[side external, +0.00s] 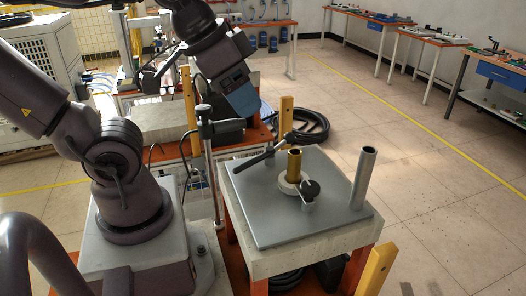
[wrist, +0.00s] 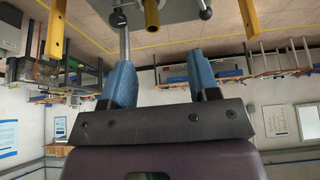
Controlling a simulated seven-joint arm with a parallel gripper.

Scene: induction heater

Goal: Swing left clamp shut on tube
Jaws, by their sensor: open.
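A brass tube (side external: 294,166) stands upright in a pale round base on the grey plate (side external: 330,213); its end also shows in the wrist view (wrist: 152,14). A dark clamp arm (side external: 262,158) lies left of the tube in the side view; I cannot tell whether it touches the tube. A black-knobbed clamp part (side external: 309,189) sits close at the tube's front right. My gripper (side external: 240,99) hangs above and left of the plate, clear of the tube and clamps. Its blue fingers (wrist: 160,65) are apart with nothing between them.
A grey hollow post (side external: 363,178) stands at the plate's right corner. A slim upright post (side external: 206,130) stands left of the plate. Yellow posts (side external: 377,270) rise around the table. Black coiled hose (side external: 310,126) lies behind. Open air separates my gripper from the plate.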

